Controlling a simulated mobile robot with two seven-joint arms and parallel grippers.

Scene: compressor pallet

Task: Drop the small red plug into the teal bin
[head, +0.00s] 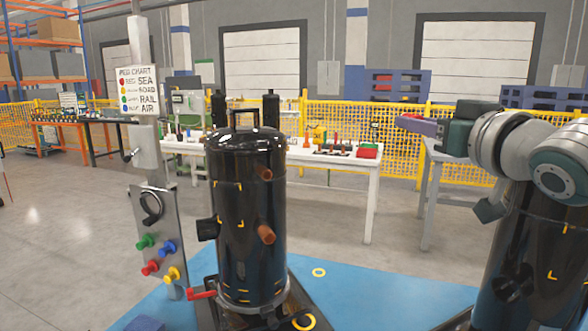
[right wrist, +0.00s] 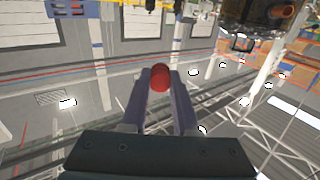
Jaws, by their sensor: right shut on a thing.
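In the right wrist view, the small red plug (right wrist: 160,77) sits between the two purple fingertips of my right gripper (right wrist: 160,84), which is shut on it. In the head view, my right gripper (head: 410,122) is raised at the right, its fingers pointing left. It is well to the right of the black compressor, in front of the yellow fence. The plug cannot be told clearly from the fingers there. I cannot make out a teal bin in either view. My left gripper is not in view.
A black compressor (head: 248,190) with copper stubs stands on the pallet at the middle. Left of it, a grey panel (head: 147,220) holds coloured pegs below a peg chart (head: 138,90). Blue mat (head: 370,300) lies in front.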

